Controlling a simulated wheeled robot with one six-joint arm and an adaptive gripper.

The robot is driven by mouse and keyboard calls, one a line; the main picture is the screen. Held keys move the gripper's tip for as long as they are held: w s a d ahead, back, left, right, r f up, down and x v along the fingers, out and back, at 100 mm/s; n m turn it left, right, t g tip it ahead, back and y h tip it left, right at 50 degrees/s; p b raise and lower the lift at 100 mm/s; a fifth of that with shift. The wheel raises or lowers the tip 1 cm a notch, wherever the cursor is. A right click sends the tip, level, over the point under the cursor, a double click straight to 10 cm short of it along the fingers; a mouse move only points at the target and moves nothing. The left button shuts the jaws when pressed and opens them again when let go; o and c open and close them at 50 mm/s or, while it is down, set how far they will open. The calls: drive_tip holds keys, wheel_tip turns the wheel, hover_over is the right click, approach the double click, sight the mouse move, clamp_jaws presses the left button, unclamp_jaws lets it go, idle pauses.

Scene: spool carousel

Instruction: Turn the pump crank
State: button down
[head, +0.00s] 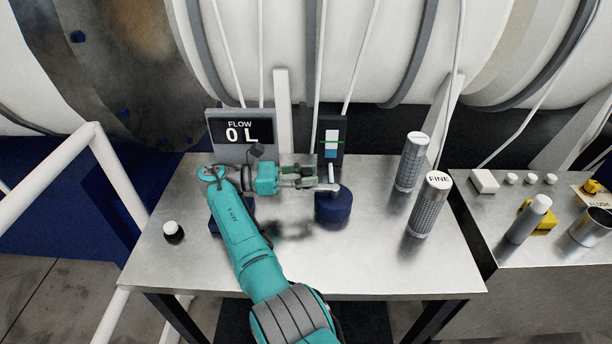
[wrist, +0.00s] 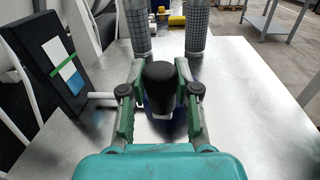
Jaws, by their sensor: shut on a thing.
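The blue pump (head: 333,207) stands on the metal table, with a pale crank arm (head: 328,188) on top. My gripper (head: 312,180) reaches in from the left at the pump's top. In the wrist view, the crank's black handle (wrist: 158,85) stands between the two green fingers (wrist: 157,98), which are shut on it. The blue pump body shows partly below the handle; the gripper and handle hide the rest. The flow display (head: 241,131) behind reads 0 L.
A dark gauge panel (head: 331,142) with a green line stands close behind the pump. Two gridded cylinders (head: 411,162) (head: 429,206), one marked FINE, stand to the right. A small white-topped black jar (head: 173,231) is at the left. The front table area is clear.

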drive_tip(key=shift+d+f, duration=0.1)
drive_tip(key=c, duration=0.8)
unclamp_jaws()
wheel_tip(320, 180, up, 10)
drive_tip(key=shift+r, duration=0.1)
